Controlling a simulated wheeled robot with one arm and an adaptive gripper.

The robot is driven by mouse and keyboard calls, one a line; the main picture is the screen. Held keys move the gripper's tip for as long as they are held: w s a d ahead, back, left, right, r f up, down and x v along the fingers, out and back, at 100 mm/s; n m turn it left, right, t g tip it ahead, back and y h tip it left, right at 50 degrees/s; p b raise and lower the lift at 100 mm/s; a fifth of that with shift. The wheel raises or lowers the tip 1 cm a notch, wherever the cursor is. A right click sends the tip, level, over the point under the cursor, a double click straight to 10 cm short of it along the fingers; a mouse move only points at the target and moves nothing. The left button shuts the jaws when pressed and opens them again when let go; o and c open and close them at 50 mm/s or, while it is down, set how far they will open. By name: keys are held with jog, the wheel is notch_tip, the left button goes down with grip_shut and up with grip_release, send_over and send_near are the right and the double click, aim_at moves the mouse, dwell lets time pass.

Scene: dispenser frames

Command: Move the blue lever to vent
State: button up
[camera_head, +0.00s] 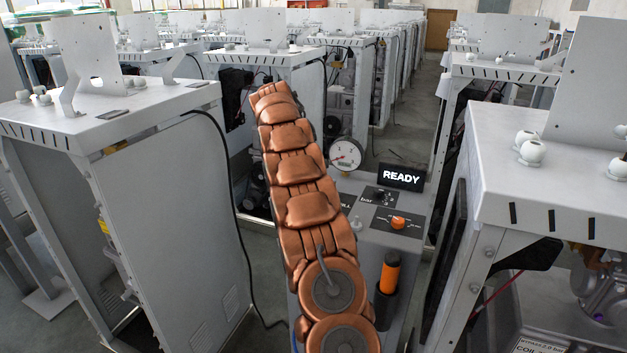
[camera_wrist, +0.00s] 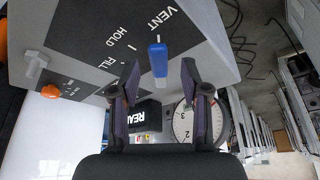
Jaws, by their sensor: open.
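The blue lever (camera_wrist: 158,61) shows in the wrist view on a dark panel (camera_wrist: 90,27) marked VENT, HOLD and FILL. Its upper end in the picture lies just below the VENT mark; I cannot tell for sure which mark it is set to. My gripper (camera_wrist: 160,66) is open, with one finger on each side of the lever and a visible gap on both sides. No contact shows. In the head view, my copper-coloured arm hides the lever and my gripper; only part of the grey dispenser (camera_head: 378,250) shows to the right.
A round gauge (camera_head: 346,154), a READY sign (camera_head: 401,177), an orange knob (camera_head: 398,222) and an orange-handled tool (camera_head: 390,272) in a black holder are close to my arm. A grey knob (camera_wrist: 36,65) is on the same top. Grey cabinets (camera_head: 180,230) stand on both sides.

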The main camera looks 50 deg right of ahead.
jog(key=s+v, duration=0.1)
jog(key=v, duration=0.5)
jog(key=shift+w+r, duration=0.2)
jog(key=shift+w, duration=0.2)
jog(key=shift+a, duration=0.1)
dwell(0.5)
jog(key=s+a+r+n+y+p, duration=0.1)
jog(key=s+a+r+n+p, duration=0.2)
jog(key=a, duration=0.6)
jog(key=s+a+r+n, duration=0.2)
jog(key=a+n, duration=0.3)
jog(key=a, duration=0.3)
jog(key=s+a+r+n+y+p, duration=0.1)
jog(key=s+a+r+n+p, duration=0.2)
jog(key=a, duration=0.6)
jog(key=s+a+f+n+p, duration=0.1)
jog(key=s+a+f+n, duration=0.1)
jog(key=s+a, duration=0.4)
jog(key=s+a+f+n+y+p, duration=0.1)
jog(key=s+a+f+n, duration=0.2)
jog(key=s, duration=0.9)
jog(key=s+a+f+n+y+p, duration=0.1)
jog(key=s+a+f+n+p, duration=0.1)
jog(key=s+a+n, duration=0.4)
jog(key=s+a, duration=0.3)
jog(key=a, duration=0.2)
jog(key=shift+s+a+f, duration=0.2)
jog(key=shift+a+f, duration=0.05)
jog(key=shift+f, duration=0.1)
